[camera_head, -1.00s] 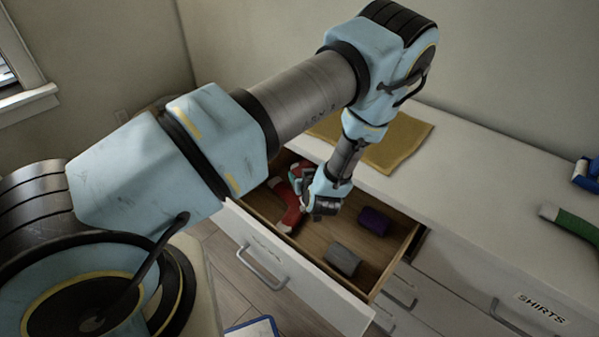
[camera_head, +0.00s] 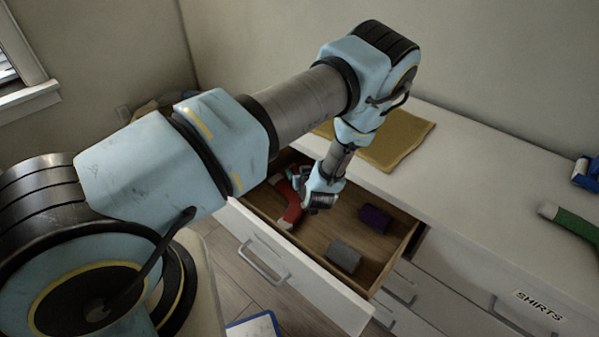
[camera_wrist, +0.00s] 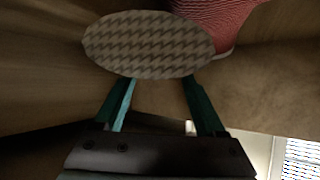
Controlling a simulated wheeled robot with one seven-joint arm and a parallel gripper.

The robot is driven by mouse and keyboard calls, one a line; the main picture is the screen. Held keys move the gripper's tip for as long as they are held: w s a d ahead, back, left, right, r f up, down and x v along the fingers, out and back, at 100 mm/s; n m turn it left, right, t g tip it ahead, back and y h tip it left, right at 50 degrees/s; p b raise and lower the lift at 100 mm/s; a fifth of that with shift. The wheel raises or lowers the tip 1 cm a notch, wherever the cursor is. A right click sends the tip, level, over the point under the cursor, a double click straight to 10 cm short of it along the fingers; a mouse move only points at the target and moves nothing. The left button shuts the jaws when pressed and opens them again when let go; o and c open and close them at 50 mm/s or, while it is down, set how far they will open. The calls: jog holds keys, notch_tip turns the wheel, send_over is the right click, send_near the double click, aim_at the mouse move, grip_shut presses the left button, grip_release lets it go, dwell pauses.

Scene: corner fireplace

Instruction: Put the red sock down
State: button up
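The red sock (camera_head: 291,206) lies in the left part of the open drawer (camera_head: 318,287) in the head view. It also shows at the top right of the wrist view (camera_wrist: 222,22), partly behind a zigzag-textured oval pad (camera_wrist: 150,45) on my gripper. My gripper (camera_head: 312,198) is inside the drawer, just right of the sock. It looks open, with nothing seen held against the visible pad. I cannot tell whether a finger still touches the sock.
A purple roll (camera_head: 375,219) and a grey roll (camera_head: 344,256) lie in the drawer's right part. A mustard cloth (camera_head: 400,140) lies on the white dresser top (camera_head: 480,185). A green sock (camera_head: 572,222) and a blue item (camera_head: 586,174) are at right.

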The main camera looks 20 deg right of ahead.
jog(key=shift+o, duration=1.2)
jog(key=shift+r, duration=0.1)
jog(key=shift+r+p, duration=0.25)
jog(key=shift+p, duration=0.1)
jog(key=b+v, duration=0.3)
jog(key=v, duration=0.9)
jog(key=shift+f, duration=0.1)
